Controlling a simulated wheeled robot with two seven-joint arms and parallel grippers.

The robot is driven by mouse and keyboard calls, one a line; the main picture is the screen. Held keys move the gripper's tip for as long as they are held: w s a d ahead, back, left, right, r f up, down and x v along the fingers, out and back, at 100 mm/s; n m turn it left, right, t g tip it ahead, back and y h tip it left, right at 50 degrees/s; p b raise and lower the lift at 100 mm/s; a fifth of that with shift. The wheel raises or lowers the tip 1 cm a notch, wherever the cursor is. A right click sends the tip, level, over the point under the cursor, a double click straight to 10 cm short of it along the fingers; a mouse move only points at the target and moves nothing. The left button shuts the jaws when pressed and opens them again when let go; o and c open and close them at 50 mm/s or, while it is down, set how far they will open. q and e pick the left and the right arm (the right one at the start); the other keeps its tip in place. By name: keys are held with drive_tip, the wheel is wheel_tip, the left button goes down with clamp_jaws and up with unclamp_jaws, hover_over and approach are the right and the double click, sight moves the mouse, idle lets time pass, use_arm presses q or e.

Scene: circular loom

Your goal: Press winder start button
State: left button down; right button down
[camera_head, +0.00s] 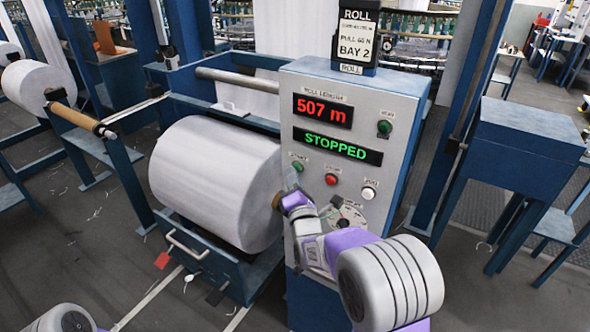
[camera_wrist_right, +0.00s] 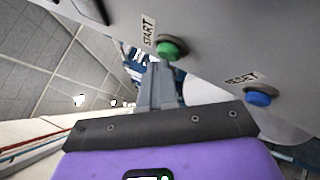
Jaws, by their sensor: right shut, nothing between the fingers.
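The green start button (camera_head: 297,167) sits on the left of the grey winder control panel (camera_head: 300,85). In the right wrist view it is the green button (camera_wrist_right: 172,48) beside a START label. My right gripper (camera_head: 290,182) is just below the start button and close to the panel face. It is shut and empty; in the right wrist view its grey fingers (camera_wrist_right: 157,78) point up toward the button's lower left. I cannot tell whether they touch it. The display (camera_head: 337,146) reads STOPPED in green. My left gripper is not in view.
A red button (camera_head: 331,180) and a white one (camera_head: 369,194) sit right of the start button. A blue RESET button (camera_wrist_right: 258,97) shows in the right wrist view. A large white roll (camera_head: 213,182) lies left of the panel. The red length display (camera_head: 323,111) reads 507 m.

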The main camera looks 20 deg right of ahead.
drive_tip(key=shift+w+d, duration=0.1)
drive_tip(key=shift+d, duration=0.05)
idle(0.3)
drive_tip(key=shift+s+a, duration=0.6)
drive_tip(key=shift+a, duration=0.1)
drive_tip(key=s+a+p, duration=0.1)
drive_tip(key=s+a, duration=0.2)
drive_tip(key=a, duration=0.1)
drive_tip(key=shift+s, duration=0.15)
drive_tip(key=shift+d, duration=0.1)
idle(0.6)
